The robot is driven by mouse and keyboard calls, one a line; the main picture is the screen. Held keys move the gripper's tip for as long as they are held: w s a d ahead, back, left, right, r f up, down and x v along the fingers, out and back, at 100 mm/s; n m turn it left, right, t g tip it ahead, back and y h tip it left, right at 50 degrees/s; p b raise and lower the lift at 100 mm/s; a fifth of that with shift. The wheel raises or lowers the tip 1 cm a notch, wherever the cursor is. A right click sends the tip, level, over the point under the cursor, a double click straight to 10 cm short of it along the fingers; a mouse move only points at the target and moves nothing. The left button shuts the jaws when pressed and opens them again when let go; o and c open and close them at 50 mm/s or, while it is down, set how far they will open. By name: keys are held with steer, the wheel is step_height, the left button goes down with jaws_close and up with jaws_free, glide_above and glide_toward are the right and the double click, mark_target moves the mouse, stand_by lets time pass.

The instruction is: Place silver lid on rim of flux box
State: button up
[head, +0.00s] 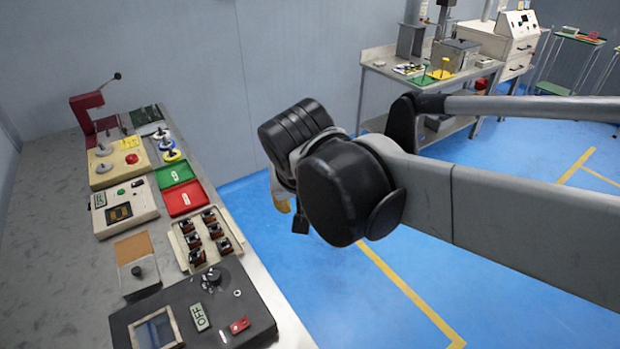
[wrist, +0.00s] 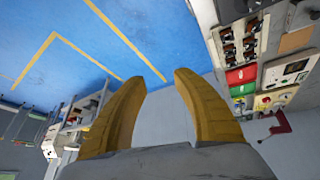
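The flux box (head: 132,248) is on the workbench at left in the head view, showing a tan-orange top. A silver plate with a black knob, seemingly the silver lid (head: 139,282), adjoins its near side; whether it rests on the box or beside it I cannot tell. The tan box top also shows at the upper right edge of the wrist view (wrist: 296,39). My gripper is mostly hidden behind my arm in the head view. In the wrist view its yellow fingers (wrist: 158,76) are apart with nothing between them, well away from the box.
The workbench (head: 50,240) holds a rack of small coils (head: 205,238), red (head: 184,198) and green trays, a control panel (head: 195,315) and a red press (head: 92,110). Another bench (head: 375,62) stands at the back. The blue floor (head: 330,290) between is clear.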

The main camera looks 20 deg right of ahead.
steer(key=s+d+f+t+y, duration=0.1)
steer(key=s+d+f, duration=0.2)
steer(key=s+d, duration=0.3)
steer(key=shift+s+d+n+t, duration=0.25)
steer(key=shift+s+n+t, duration=0.05)
steer(key=shift+s, duration=1.5)
